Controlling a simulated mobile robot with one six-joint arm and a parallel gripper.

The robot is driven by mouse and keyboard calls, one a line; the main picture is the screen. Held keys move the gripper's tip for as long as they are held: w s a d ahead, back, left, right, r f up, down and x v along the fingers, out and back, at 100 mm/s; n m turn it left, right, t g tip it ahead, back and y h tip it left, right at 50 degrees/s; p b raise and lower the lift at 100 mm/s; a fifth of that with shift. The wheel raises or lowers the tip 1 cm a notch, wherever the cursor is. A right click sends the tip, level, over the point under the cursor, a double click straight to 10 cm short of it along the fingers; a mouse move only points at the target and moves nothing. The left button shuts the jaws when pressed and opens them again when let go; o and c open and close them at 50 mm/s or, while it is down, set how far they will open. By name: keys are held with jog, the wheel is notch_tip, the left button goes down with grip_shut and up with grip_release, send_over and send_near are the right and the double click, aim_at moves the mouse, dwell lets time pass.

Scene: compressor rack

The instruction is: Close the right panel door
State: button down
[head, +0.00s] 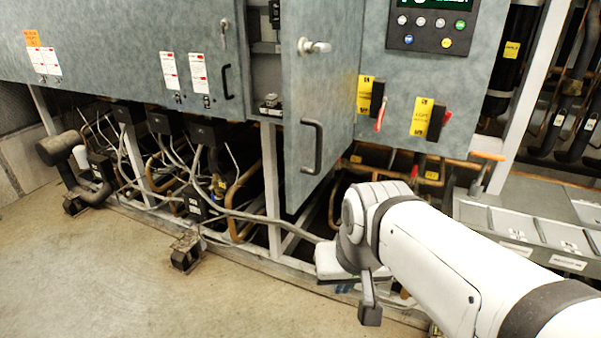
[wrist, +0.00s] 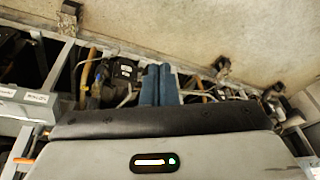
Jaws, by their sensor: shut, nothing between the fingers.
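The right panel door (head: 330,95) is a grey-blue metal door on the rack cabinet. It stands open and swung outward, with a gap on its left into the cabinet interior (head: 265,75). It has a dark pull handle (head: 312,147) and a silver latch knob (head: 313,46) above. My gripper shows in the wrist view as two blue fingers (wrist: 159,70) pressed together, with nothing between them. In the head view my arm's end is low, below and right of the door's lower edge, apart from the handle. The door cannot be made out in the wrist view.
The left panel (head: 120,50) looks closed, with its own handle (head: 225,80). A control panel (head: 432,25) and red-handled switches (head: 428,120) are right of the door. Pipes and cables fill the lower rack. The floor (head: 90,270) in front is mostly clear.

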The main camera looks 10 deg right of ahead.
jog(key=w+d+r+m+t+y+b, duration=0.1)
jog(key=w+d+r+m+y+b, duration=0.15)
jog(key=w+r+m, duration=0.4)
jog(key=w+d+r+m+y+b, duration=0.1)
jog(key=w+d+r+m+y, duration=0.15)
jog(key=m, duration=0.75)
jog(key=w+d+r+m+t+y+b, duration=0.1)
jog(key=w+d+r+m+y, duration=0.2)
jog(key=w+m, duration=0.4)
jog(key=h, duration=0.1)
send_near(302, 191)
notch_tip(302, 191, down, 4)
jog(key=w+a, duration=0.1)
jog(key=a+m+p, duration=0.1)
jog(key=shift+w+a, duration=0.35)
jog(key=shift+a, duration=0.05)
jog(key=shift+w+a, duration=0.35)
jog(key=shift+p, duration=0.3)
